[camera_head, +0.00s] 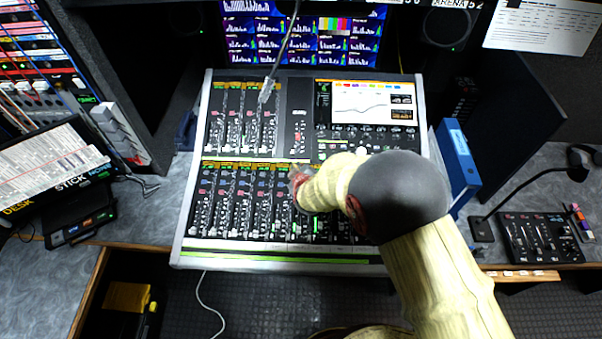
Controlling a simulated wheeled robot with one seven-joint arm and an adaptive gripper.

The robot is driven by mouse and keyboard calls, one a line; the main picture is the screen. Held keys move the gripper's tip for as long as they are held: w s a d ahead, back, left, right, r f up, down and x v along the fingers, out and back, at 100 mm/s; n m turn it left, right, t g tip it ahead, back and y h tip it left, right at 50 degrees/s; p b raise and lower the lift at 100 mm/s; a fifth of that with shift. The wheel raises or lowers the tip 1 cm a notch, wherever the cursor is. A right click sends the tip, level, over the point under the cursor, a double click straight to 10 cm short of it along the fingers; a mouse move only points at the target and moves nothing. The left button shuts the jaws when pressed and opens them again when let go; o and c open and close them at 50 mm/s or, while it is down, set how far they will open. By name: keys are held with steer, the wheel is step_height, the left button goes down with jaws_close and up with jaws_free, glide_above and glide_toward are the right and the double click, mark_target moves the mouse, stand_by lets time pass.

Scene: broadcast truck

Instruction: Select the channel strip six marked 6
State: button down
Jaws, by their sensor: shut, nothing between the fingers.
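The mixing console (176,232) stands in the middle of the desk, with an upper bank and a lower bank of channel strips. The lower bank has several narrow strips (236,205) side by side. My arm reaches in from the lower right, and my gripper (292,172) is shut and empty at the top edge of the lower bank, right of its middle. It hides the tops of some strips there. The strip numbers are too small to read. The console screen (362,100) shows a curve and a green 6 at its left. I cannot tell whether the fingertips touch the console.
A thin gooseneck microphone (266,92) hangs over the upper bank. A blue binder (457,160) stands right of the console. A small control box (540,238) and a desk lamp (483,230) are farther right. Monitors stand behind, and a tilted screen (52,172) is at left.

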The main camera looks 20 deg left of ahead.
steer(key=r+p, duration=0.2)
steer(key=r, duration=0.1)
steer(key=shift+s+r, duration=0.1)
steer(key=shift+s, duration=0.1)
stand_by(0.8)
